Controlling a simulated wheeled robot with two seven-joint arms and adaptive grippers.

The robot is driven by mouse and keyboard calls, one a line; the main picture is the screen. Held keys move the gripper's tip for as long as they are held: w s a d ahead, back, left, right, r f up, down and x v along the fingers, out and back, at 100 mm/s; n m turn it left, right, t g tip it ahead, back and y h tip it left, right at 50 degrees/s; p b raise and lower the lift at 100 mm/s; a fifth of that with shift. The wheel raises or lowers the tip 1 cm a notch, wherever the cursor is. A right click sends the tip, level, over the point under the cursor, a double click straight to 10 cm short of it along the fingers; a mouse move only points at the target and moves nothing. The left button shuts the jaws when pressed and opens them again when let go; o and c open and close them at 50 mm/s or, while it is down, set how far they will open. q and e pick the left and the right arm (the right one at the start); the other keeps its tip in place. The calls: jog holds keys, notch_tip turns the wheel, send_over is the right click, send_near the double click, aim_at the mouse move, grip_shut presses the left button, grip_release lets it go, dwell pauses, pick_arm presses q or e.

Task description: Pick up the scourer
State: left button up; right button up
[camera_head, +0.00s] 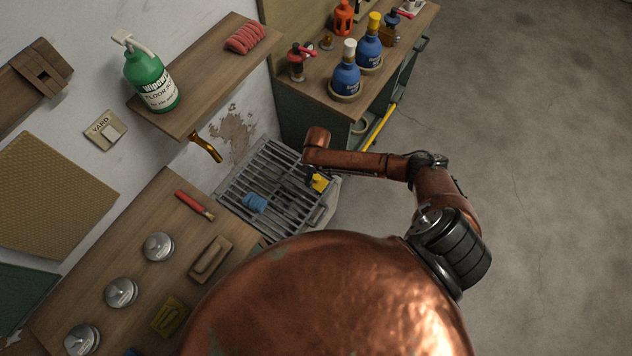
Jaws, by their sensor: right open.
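A small blue, lumpy pad (254,202), which looks like the scourer, lies on the grey slatted grate (232,188). My right gripper (302,181) hangs over the right part of the grate, to the right of the blue pad and apart from it. It is open; its dark fingers are hard to make out against the slats. A small yellow block (320,182) shows close beside the gripper; I cannot tell whether they touch. My left gripper is not in view.
A brass spout (205,147) juts out above the grate. A shelf (200,75) holds a green bottle (150,82) and a red coil (246,38). A wooden counter (110,262) with several metal lids, a brush (210,259) and a red-handled tool (194,204) lies left. Blue bottles (346,76) stand behind.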

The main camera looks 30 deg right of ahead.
aim_at(317, 177)
jog(key=f, duration=0.1)
jog(key=f+b, duration=0.1)
jog(key=f, duration=0.1)
jog(key=f+b, duration=0.1)
jog(key=f, duration=0.1)
jog(key=shift+w+f, duration=0.15)
jog(key=shift+w, duration=0.15)
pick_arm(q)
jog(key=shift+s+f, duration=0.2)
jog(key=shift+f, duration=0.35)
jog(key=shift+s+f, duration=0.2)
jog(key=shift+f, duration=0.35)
pick_arm(e)
jog(key=c, duration=1.2)
jog(key=shift+c, duration=0.2)
notch_tip(317, 177, up, 4)
jog(key=shift+s+r+p, duration=0.1)
jog(key=shift+s+p, duration=0.05)
jog(key=shift+p, duration=0.65)
pick_arm(q)
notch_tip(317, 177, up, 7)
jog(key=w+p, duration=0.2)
jog(key=p, duration=0.3)
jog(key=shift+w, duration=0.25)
pick_arm(e)
jog(key=s+a+r, duration=0.5)
jog(key=s+r, duration=0.4)
jog(key=s, duration=0.3)
jog(key=shift+s+a, duration=0.2)
jog(key=shift+s, duration=0.15)
